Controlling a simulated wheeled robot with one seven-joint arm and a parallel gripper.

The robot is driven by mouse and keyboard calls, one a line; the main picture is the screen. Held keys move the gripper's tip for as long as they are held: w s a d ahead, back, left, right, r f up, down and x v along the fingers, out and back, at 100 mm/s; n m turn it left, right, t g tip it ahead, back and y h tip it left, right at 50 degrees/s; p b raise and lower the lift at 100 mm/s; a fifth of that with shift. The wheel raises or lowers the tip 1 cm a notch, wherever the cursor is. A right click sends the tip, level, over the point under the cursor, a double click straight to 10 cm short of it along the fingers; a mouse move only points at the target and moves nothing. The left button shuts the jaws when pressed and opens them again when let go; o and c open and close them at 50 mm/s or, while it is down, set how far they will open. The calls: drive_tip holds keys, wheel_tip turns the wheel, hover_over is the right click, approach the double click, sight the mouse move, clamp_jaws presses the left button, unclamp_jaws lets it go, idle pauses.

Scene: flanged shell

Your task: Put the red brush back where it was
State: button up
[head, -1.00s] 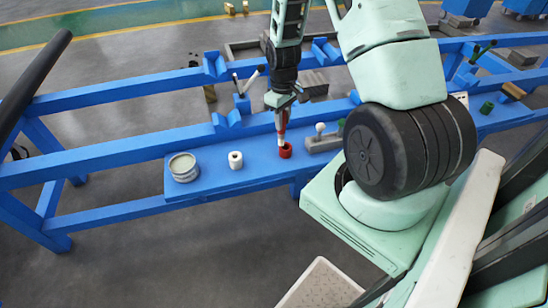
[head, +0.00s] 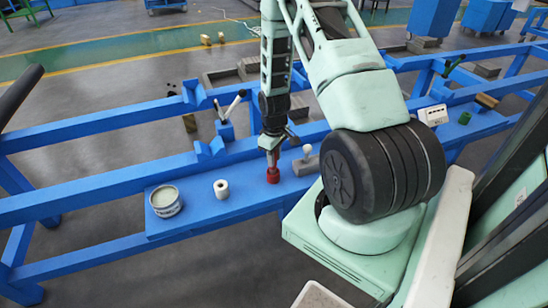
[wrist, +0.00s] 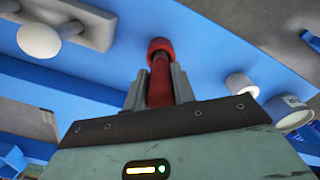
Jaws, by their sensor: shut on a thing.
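My gripper (head: 271,150) is shut on the red brush (head: 273,161) and points down at the blue shelf (head: 240,205). In the wrist view the brush (wrist: 160,85) stands between the two fingers (wrist: 159,92). Its lower end meets a small red cup (wrist: 161,47), which stands on the shelf and also shows in the head view (head: 273,177). The brush looks upright and its pale tip is hidden, seemingly inside the cup. I cannot tell how deep it sits.
A white roll (head: 221,188) and an open grey tin (head: 166,201) stand left of the cup. A grey block with a white ball knob (head: 306,160) is close on the right. Blue rails (head: 110,187) run behind the shelf.

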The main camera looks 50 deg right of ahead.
drive_tip(key=shift+f, duration=0.2)
drive_tip(key=shift+f, duration=0.15)
drive_tip(key=o, duration=1)
